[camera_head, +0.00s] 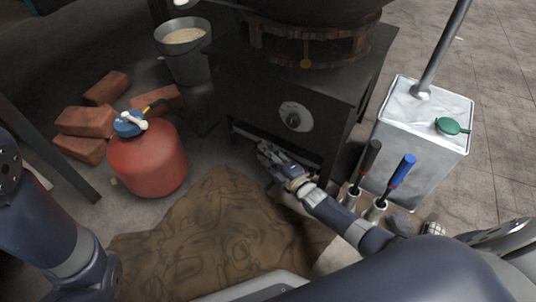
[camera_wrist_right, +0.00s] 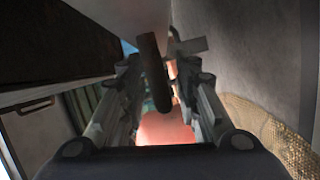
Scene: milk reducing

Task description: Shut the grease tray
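The black stove (camera_head: 270,95) with a round knob plate stands in the upper middle of the head view. A thin tray-like edge (camera_head: 262,134) runs along its low front; I take it for the grease tray, but how far out it sits is unclear. My right gripper (camera_head: 268,152) is low at the stove's front, close to that edge. In the right wrist view the fingers (camera_wrist_right: 160,68) are apart, with a dark rounded bar (camera_wrist_right: 152,62) showing between them. I cannot tell whether they touch it. My left gripper is outside the view.
A red gas cylinder (camera_head: 147,160), bricks (camera_head: 88,121) and a bucket (camera_head: 183,37) stand left of the stove. A brown cloth (camera_head: 200,235) covers the floor in front. A metal canister (camera_head: 420,125) and two handled tools (camera_head: 369,158) (camera_head: 402,170) are close right of my right arm.

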